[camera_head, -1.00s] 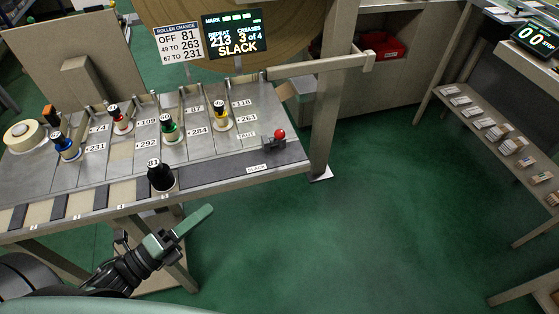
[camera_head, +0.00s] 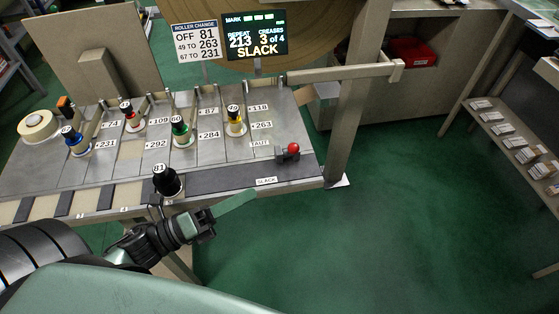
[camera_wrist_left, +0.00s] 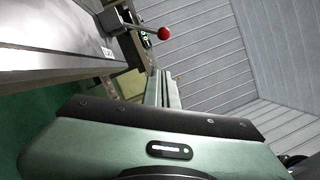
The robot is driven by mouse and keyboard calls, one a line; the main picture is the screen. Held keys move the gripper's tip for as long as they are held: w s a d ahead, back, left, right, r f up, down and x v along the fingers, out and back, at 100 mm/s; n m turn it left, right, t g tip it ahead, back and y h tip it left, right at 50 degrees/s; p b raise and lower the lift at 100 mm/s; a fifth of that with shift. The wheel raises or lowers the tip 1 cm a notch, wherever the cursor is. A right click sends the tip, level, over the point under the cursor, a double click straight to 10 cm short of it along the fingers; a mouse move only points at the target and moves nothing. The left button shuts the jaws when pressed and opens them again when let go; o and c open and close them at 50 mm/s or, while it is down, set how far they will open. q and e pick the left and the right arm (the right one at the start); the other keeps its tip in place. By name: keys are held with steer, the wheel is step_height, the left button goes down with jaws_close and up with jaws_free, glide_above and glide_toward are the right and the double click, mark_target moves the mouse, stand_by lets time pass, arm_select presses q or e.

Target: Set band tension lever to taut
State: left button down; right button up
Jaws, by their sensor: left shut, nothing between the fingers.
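The band tension lever (camera_head: 293,149) has a red ball knob on a small dark base near the right end of the bench. TAUT (camera_head: 260,143) and SLACK (camera_head: 266,181) labels lie to its left, one farther back and one nearer the front edge. The display (camera_head: 256,35) reads SLACK. My left gripper (camera_head: 238,202) is shut and empty, at the bench's front edge, left of and nearer than the lever, not touching it. In the left wrist view the red knob (camera_wrist_left: 164,33) shows beyond the fingers (camera_wrist_left: 161,90). My right gripper is not in view.
Numbered rollers stand on the bench; the black one marked 81 (camera_head: 167,181) is close to my left gripper. A bench post (camera_head: 352,110) rises right of the lever. A roll of tape (camera_head: 38,125) sits at far left. Green floor (camera_head: 400,230) is clear on the right.

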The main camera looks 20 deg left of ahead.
arm_select(q)
steer(key=shift+w+d+r+p, duration=0.5)
steer(key=shift+w+d, duration=0.25)
steer(key=shift+w, duration=0.7)
steer(key=shift+w+d+r+p, duration=0.5)
steer(key=shift+w+d, duration=0.2)
steer(key=shift+w, duration=0.75)
steer(key=shift+w+d+r+p, duration=0.5)
steer(key=shift+w+d, duration=0.25)
steer(key=shift+w, duration=0.7)
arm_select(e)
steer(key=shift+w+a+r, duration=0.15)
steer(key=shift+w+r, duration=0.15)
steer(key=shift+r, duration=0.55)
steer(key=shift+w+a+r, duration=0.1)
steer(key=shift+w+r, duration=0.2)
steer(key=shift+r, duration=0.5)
arm_select(q)
steer(key=shift+w+a+r+n+p, duration=0.15)
steer(key=shift+r+n+p, duration=0.3)
steer(key=shift+p, duration=0.25)
steer(key=w+a+r+n+g+y+p, duration=0.2)
steer(key=w+a+n+p, duration=0.4)
steer(key=w+n+p, duration=0.3)
steer(key=shift+r+n+p, duration=0.2)
steer(key=shift+n+p, duration=0.55)
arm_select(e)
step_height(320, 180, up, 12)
